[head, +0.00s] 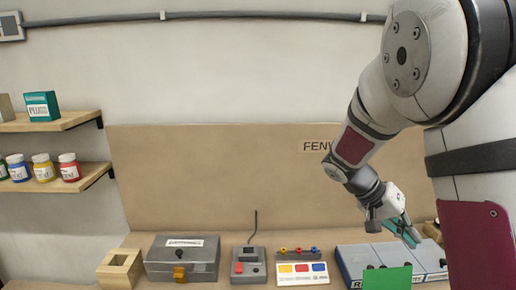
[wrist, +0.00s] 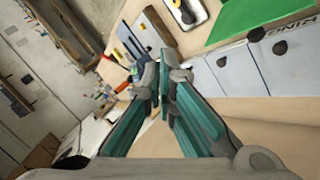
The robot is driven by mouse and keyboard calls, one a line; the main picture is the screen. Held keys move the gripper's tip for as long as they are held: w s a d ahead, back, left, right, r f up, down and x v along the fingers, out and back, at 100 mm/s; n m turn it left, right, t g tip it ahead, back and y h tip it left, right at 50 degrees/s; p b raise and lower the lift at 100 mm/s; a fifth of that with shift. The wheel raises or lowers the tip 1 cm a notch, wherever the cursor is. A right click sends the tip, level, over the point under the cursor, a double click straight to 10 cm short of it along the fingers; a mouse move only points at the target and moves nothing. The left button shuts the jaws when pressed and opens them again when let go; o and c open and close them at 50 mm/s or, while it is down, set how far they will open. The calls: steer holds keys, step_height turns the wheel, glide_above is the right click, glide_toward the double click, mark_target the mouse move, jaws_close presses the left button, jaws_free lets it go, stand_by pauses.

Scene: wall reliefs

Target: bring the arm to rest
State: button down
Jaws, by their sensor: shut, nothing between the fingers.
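My gripper (head: 408,236) has teal fingers and hangs at the right of the head view, pointing down. It is in front of or above a grey-blue box with several panels (head: 354,262); I cannot tell the exact gap. In the wrist view the teal fingers of my gripper (wrist: 160,92) meet at their tips with nothing between them. My arm comes in from the upper right, bent at the elbow.
On the bench stand a wooden block (head: 119,270), a grey box with an orange latch (head: 183,258), a grey device with an aerial (head: 249,264) and a colored-label panel (head: 302,272). A green card (head: 387,278) stands before the panelled box. Shelves (head: 60,177) hang left.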

steer(key=s+a+r+n+t+y, duration=0.4)
steer(key=s+a, duration=0.3)
steer(key=s, duration=0.3)
steer(key=s+a+r+n+t+y, duration=0.3)
steer(key=s+a+r, duration=0.4)
steer(key=s, duration=0.3)
steer(key=shift+s+a+n+t+y, duration=0.2)
steer(key=shift+a+n+t+y, duration=0.35)
steer(key=shift+y, duration=0.55)
steer(key=shift+a, duration=0.1)
